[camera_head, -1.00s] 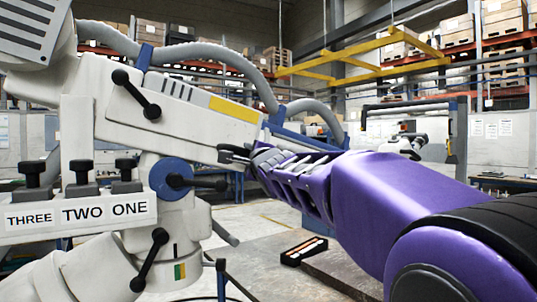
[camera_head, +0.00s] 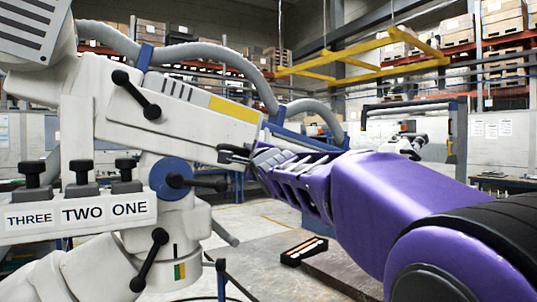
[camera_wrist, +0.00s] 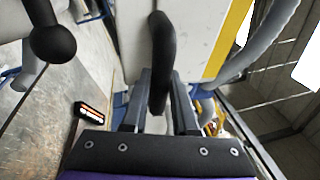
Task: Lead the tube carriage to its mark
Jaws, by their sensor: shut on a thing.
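A white microscope arm (camera_head: 180,112) with a yellow strip (camera_head: 233,108) fills the left of the head view. My gripper (camera_head: 236,154) is at its right side, below the yellow strip. In the wrist view, my gripper's fingers (camera_wrist: 160,100) are shut on a black handle (camera_wrist: 162,60), which stands against the white body. I cannot tell for sure which part is the tube carriage. A small green and yellow mark (camera_head: 180,271) shows on the lower white column. The contact in the head view is small and partly hidden by my gripper.
Black ball-ended levers (camera_head: 137,95) and a blue hub (camera_head: 172,179) stick out near my gripper. A panel reading THREE TWO ONE (camera_head: 82,213) carries black knobs at left. Grey hoses (camera_head: 215,52) arch above. A dark tray (camera_head: 304,251) lies below.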

